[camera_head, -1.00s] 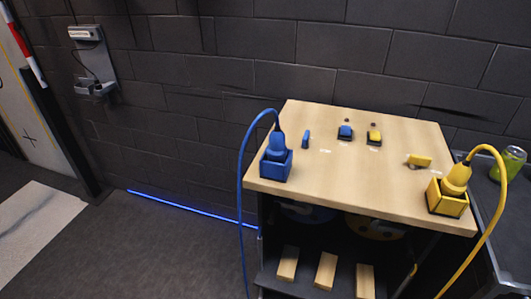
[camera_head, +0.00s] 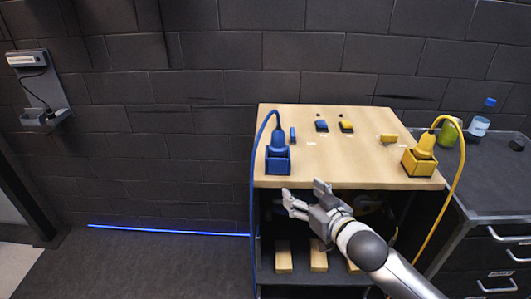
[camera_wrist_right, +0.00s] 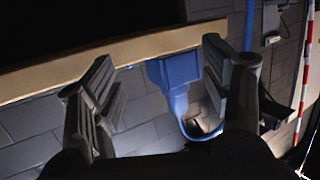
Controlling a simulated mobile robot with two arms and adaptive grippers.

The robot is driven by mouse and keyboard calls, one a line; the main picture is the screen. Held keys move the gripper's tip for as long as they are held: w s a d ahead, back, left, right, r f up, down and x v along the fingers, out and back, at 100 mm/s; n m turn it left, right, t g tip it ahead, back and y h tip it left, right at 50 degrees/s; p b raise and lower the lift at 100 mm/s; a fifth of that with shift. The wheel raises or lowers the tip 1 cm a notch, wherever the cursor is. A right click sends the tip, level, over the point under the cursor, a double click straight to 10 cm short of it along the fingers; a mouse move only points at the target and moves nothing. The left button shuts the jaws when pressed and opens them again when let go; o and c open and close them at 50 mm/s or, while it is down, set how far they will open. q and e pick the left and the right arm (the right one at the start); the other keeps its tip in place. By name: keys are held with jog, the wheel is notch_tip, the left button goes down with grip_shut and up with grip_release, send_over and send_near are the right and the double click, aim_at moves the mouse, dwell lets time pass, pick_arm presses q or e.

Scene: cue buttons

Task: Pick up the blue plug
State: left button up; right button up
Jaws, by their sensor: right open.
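The blue plug (camera_head: 278,139) stands upright in a blue square holder (camera_head: 278,162) at the front left corner of the wooden tabletop. A blue cable loops from its top and hangs over the table's left side. My right gripper (camera_head: 303,194) is open and empty, just in front of the table's front edge, below and slightly right of the plug. In the right wrist view, the blue plug (camera_wrist_right: 177,103) and its holder (camera_wrist_right: 166,70) show beyond and between the spread fingers, tilted and apart from them. My left gripper is not in view.
A yellow plug (camera_head: 425,146) sits in a yellow holder (camera_head: 423,165) at the table's front right. Small blue and yellow pieces lie at the back of the wooden tabletop (camera_head: 345,168). Wooden blocks (camera_head: 318,258) are on the shelf below. A dark cabinet (camera_head: 490,185) stands at right.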

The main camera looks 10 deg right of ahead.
jog(key=n+t+y, duration=0.1)
jog(key=t+y, duration=0.1)
send_near(282, 144)
jog(key=w, duration=0.1)
jog(key=shift+y, duration=0.3)
jog(key=p+x, duration=0.1)
jog(key=x, duration=0.5)
jog(key=shift+s+a, duration=0.1)
jog(key=shift+a, duration=0.05)
jog(key=shift+p, duration=0.3)
jog(key=shift+p+x, duration=0.65)
jog(key=shift+x, duration=1.85)
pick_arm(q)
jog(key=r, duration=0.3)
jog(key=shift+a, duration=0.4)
pick_arm(e)
jog(key=shift+f, duration=0.2)
jog(key=shift+d, duration=0.2)
jog(key=shift+c, duration=0.5)
grip_shut()
